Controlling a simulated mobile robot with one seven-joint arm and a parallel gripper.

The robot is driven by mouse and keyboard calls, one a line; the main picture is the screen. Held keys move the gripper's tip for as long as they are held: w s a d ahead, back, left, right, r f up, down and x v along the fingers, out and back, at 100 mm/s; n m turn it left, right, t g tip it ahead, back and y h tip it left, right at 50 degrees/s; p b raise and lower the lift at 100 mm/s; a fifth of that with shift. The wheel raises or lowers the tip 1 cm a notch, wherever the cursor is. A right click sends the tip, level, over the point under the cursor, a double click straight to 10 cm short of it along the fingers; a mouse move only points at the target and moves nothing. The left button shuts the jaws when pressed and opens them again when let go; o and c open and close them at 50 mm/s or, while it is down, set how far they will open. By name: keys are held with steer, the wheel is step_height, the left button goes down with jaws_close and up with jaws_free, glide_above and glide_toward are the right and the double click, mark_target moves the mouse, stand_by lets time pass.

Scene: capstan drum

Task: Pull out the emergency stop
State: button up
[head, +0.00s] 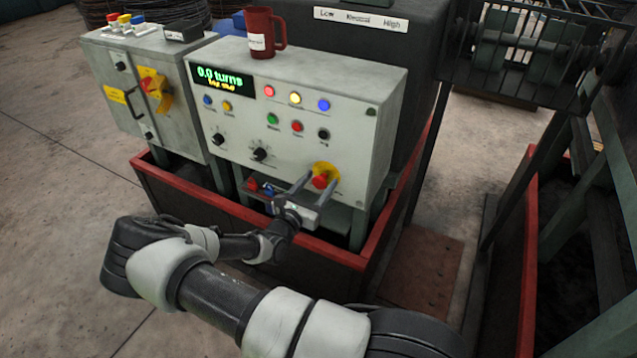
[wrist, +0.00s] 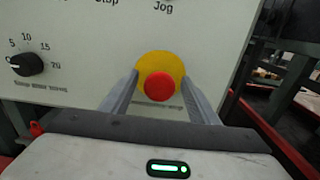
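The emergency stop (head: 320,181) is a red mushroom button on a yellow round plate, low on the right of the grey control panel (head: 350,120). It also shows in the wrist view (wrist: 159,87), centred between my fingers. My gripper (head: 317,178) is open, with one finger on each side of the button. In the wrist view there is a visible gap between the fingers and the red cap. Whether the fingertips reach past the cap toward the panel I cannot tell.
A display reading 0.0 turns (head: 225,80), several buttons and black knobs (head: 260,154) share the panel. A red mug (head: 262,32) stands on top. A second cabinet with a yellow-red switch (head: 153,88) is on the left. A red-edged barrier (head: 330,252) runs below the panel, under my arm.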

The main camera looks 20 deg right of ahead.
steer(key=v, duration=1.7)
steer(key=shift+s+a+p, duration=0.2)
steer(key=shift+p, duration=0.2)
steer(key=s+d+r+m+g+y+p, duration=0.25)
steer(key=s+r+m+g, duration=0.3)
steer(key=r+m, duration=0.3)
steer(key=s+d+r+m+g+y+p, duration=0.1)
steer(key=s+r+m+g+y+p, duration=0.2)
steer(key=r+m+g, duration=0.5)
steer(key=s+a+r+m+t+y+p, duration=0.2)
steer(key=s+r+m+y, duration=0.1)
steer(key=r, duration=0.6)
steer(key=s+a+r+m+t+y+p, duration=0.2)
steer(key=s+r, duration=0.3)
steer(key=r, duration=0.4)
steer(key=s+a+r+m+t+y+p, duration=0.2)
steer(key=s+r+m+t+y, duration=0.1)
steer(key=r, duration=0.7)
steer(key=shift+s+m+t+y, duration=0.35)
steer(key=shift+s+m+t, duration=0.05)
steer(key=shift+m+t, duration=0.15)
